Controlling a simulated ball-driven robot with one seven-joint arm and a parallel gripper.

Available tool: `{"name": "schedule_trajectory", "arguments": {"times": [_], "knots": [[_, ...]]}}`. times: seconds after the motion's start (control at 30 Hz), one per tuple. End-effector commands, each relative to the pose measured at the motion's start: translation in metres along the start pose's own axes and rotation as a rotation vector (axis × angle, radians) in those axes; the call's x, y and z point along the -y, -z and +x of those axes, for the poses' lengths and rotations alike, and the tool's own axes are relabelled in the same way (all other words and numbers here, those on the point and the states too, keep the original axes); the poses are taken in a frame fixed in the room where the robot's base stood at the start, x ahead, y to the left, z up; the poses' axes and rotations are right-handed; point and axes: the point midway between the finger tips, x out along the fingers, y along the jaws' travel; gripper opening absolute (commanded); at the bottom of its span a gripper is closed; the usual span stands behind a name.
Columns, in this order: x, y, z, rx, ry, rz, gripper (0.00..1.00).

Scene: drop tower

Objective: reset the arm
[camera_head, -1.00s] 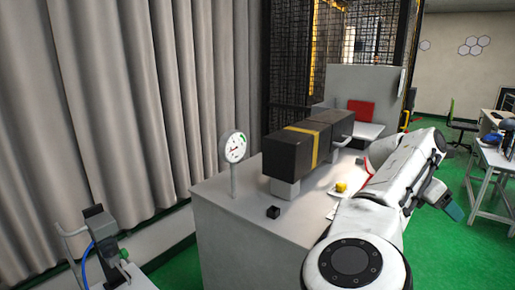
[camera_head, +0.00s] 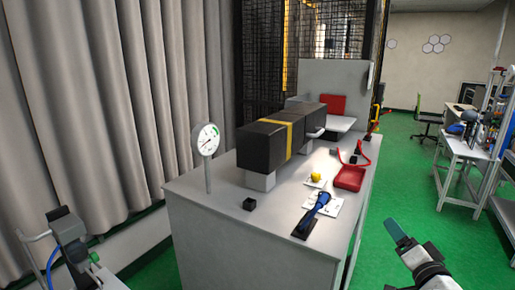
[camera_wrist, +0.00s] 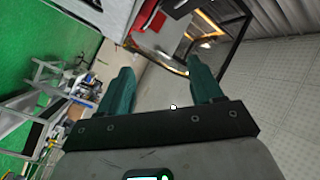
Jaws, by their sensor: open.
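My gripper (camera_head: 398,234) shows at the lower right in the head view, to the right of the workbench and clear of it. In the wrist view its two teal fingers (camera_wrist: 160,88) stand wide apart with nothing between them. The rest of my arm is mostly out of the head view.
Green floor (camera_head: 400,155) lies open to the right.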

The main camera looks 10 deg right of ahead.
Motion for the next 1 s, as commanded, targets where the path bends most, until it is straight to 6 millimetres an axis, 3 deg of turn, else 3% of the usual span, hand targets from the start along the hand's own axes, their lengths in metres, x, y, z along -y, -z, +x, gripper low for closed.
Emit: {"name": "schedule_trajectory", "arguments": {"times": [0.03,0.2,0.37,0.5,0.6,0.73,0.83,1.0], "knots": [[-0.015,-0.030,-0.018,0.101,-0.044,-0.072,0.65],[-0.057,-0.115,-0.088,0.436,-0.183,-0.284,0.65],[-0.093,-0.177,-0.172,0.735,-0.307,-0.440,0.65],[-0.116,-0.216,-0.258,0.994,-0.411,-0.546,0.65],[-0.125,-0.233,-0.317,1.160,-0.473,-0.601,0.65],[-0.129,-0.243,-0.377,1.326,-0.533,-0.643,0.65],[-0.129,-0.246,-0.404,1.404,-0.560,-0.659,0.65],[-0.128,-0.246,-0.419,1.447,-0.575,-0.667,0.65]]}}
